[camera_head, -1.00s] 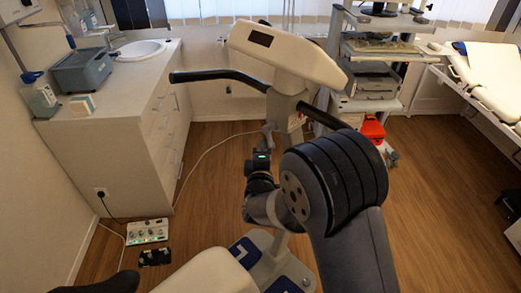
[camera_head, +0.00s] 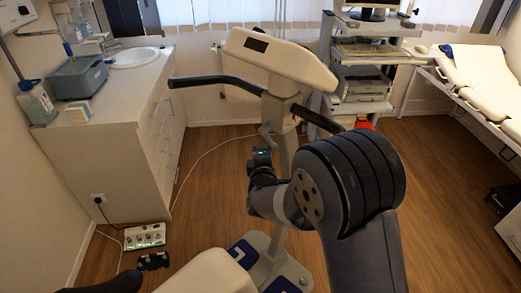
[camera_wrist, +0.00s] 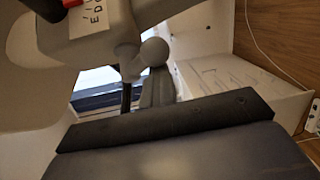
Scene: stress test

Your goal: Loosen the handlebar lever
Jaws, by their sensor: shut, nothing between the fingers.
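The exercise bike's handlebar (camera_head: 217,79) has dark grips on both sides of a pale console (camera_head: 278,57). The small grey handlebar lever (camera_head: 266,132) hangs at the left side of the bike's column. In the wrist view, a pale round knob on a short stem (camera_wrist: 154,51), seemingly the lever, shows close above the dark gripper end. My gripper (camera_head: 262,152) is just below the lever in the head view; I cannot tell whether they touch. It also shows as a dark bar in the wrist view (camera_wrist: 165,124). It is shut with nothing in it.
The bike's base (camera_head: 270,262) and pale seat (camera_head: 208,272) are in front. A counter with a sink (camera_head: 134,57) stands left, an equipment cart (camera_head: 362,85) behind right, a bed (camera_head: 487,75) at far right. A control box (camera_head: 145,235) is on the floor.

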